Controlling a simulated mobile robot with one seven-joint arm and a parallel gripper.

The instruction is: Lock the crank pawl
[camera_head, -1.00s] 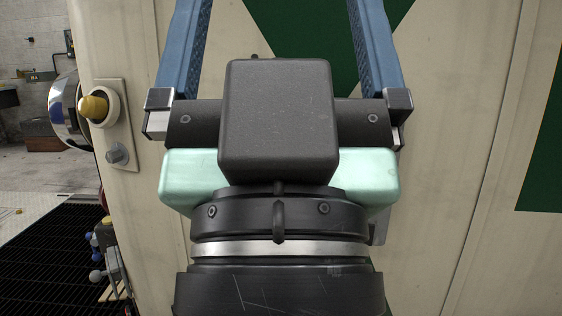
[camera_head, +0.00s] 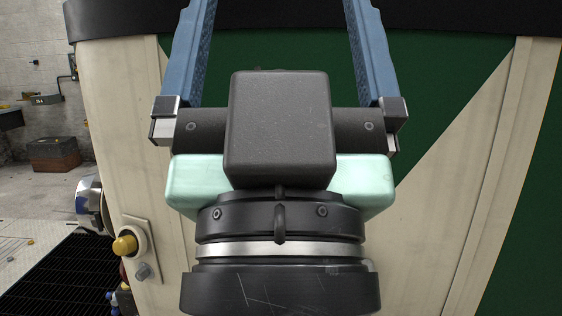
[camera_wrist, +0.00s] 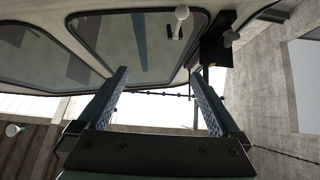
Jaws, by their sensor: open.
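My gripper (camera_head: 280,15) is open and empty, its two blue fingers spread wide apart in front of the cream and green tram side in the head view. In the wrist view the gripper (camera_wrist: 165,95) also shows with nothing between its fingers. I cannot make out a crank or a pawl for certain in either view. A white knob on a short stem (camera_wrist: 180,14) shows near the top of the wrist view, in front of a window; I cannot tell what it belongs to.
The tram side (camera_head: 450,180) fills most of the head view. A yellow button (camera_head: 124,245) on a plate and a round chrome lamp (camera_head: 90,205) are at its left edge. A brown box (camera_head: 54,154) stands by the far wall. A dark grating (camera_head: 65,280) lies lower left.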

